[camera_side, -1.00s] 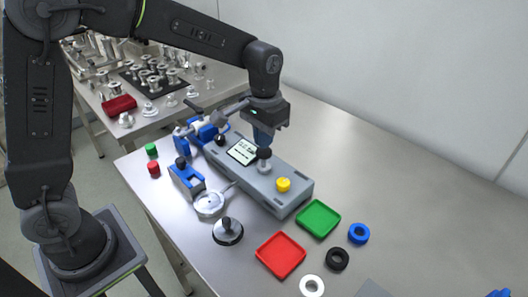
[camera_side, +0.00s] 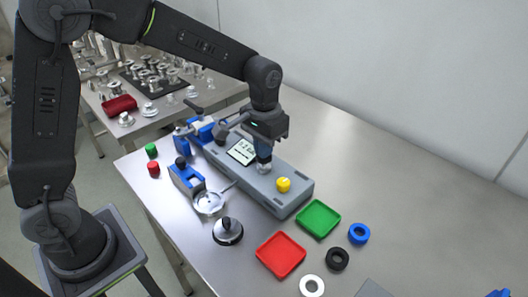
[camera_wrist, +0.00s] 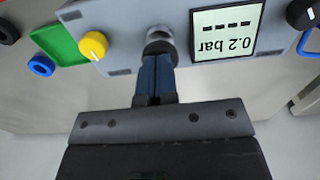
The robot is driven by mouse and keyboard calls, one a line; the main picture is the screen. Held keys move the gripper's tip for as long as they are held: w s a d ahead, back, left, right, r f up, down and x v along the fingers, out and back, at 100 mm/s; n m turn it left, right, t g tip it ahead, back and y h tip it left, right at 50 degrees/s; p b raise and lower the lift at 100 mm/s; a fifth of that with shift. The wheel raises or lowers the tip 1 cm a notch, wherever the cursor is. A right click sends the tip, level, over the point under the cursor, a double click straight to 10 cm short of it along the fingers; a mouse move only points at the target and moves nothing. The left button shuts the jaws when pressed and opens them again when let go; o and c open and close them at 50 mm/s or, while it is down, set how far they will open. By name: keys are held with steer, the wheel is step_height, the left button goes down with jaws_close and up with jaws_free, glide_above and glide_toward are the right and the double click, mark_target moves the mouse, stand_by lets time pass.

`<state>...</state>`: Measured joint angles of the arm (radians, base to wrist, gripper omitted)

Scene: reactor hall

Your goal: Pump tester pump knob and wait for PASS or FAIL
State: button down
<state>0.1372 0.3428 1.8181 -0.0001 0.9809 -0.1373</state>
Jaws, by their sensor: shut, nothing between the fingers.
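The grey tester (camera_side: 293,203) lies on the steel table, with its display (camera_side: 241,151) facing up. In the wrist view the display (camera_wrist: 224,32) reads "0.2 bar" upside down, with a row of dashes; I see no PASS or FAIL. My gripper (camera_side: 264,158) is shut and empty, fingers pointing down over the pump knob. The pump knob (camera_wrist: 159,36) shows in the wrist view as a dark top with a silver collar, right at my fingertips; it sits low and is mostly hidden in the side view. A yellow knob (camera_side: 283,185) stands on the tester's near end.
Green tray (camera_side: 318,218), red tray (camera_side: 281,255) and several rings, including a blue one (camera_side: 358,233), lie to the right. A blue clamp fixture (camera_side: 187,180), a round silver part (camera_side: 208,203) and a black-knobbed disc (camera_side: 228,232) stand left. The back right table is clear.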

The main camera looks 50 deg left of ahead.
steer(key=shift+f, duration=0.75)
stand_by(0.4)
steer(key=shift+r, duration=0.1)
steer(key=shift+r, duration=2.55)
steer(key=shift+f, duration=0.4)
steer(key=shift+f, duration=0.35)
steer(key=shift+f, duration=0.35)
steer(key=shift+f, duration=1.4)
steer(key=shift+r, duration=2.5)
